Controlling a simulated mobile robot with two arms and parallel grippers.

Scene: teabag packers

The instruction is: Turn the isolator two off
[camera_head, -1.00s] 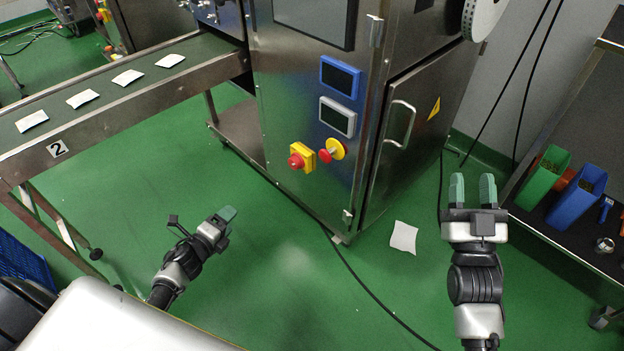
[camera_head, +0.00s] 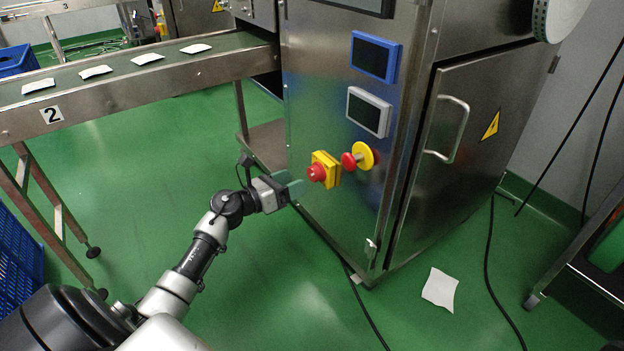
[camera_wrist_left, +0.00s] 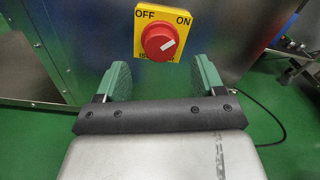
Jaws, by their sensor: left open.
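The isolator is a red rotary knob on a yellow plate (camera_head: 333,172), on the front of the steel machine. In the left wrist view the red knob (camera_wrist_left: 160,42) sits under the words OFF and ON, and its white mark points up and right toward ON. My left gripper (camera_head: 297,184) is just left of the knob in the head view. In the wrist view its green fingers (camera_wrist_left: 160,76) are open, empty and below the knob, with the knob between them in the picture. My right gripper is out of view.
A red button on a yellow round base (camera_head: 365,157) is right beside the isolator. The steel cabinet door (camera_head: 465,140) has a handle. The conveyor marked 2 (camera_head: 110,95) carries several white packets. A white sheet (camera_head: 440,289) and cables lie on the green floor.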

